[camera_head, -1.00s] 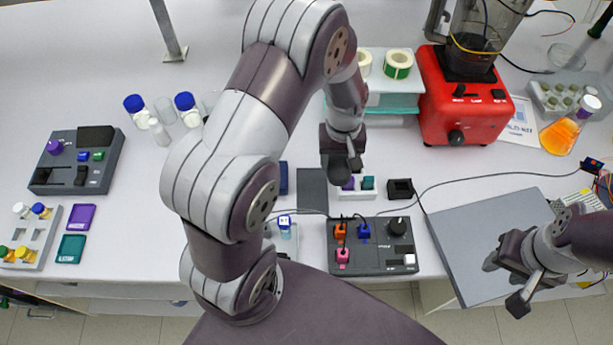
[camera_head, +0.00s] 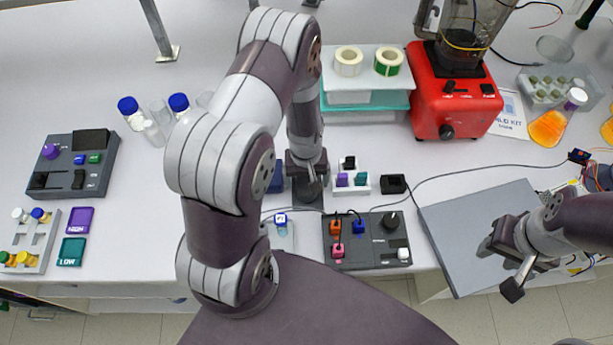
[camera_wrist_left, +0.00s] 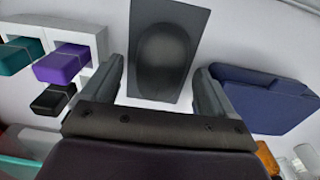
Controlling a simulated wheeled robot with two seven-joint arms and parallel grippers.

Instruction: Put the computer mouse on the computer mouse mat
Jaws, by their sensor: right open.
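The computer mouse mat (camera_wrist_left: 195,25) is a dark grey rectangle in the left wrist view. A dark rounded shape that looks like the computer mouse (camera_wrist_left: 163,60) lies within the mat's outline, between my left fingers as seen from the wrist. My left gripper (camera_wrist_left: 158,72) is open, with a narrow gap on each side of the mouse. In the head view my left gripper (camera_head: 311,187) points down over the mat and hides most of it and the mouse. My right gripper (camera_head: 500,265) is open and empty above the grey slab at the right.
A white holder with purple and teal blocks (camera_head: 350,182) stands just right of the mat, a blue object (camera_head: 276,178) just left. A control box (camera_head: 366,240) with coloured knobs is in front. A red blender base (camera_head: 452,95) and tape rolls (camera_head: 388,62) stand behind.

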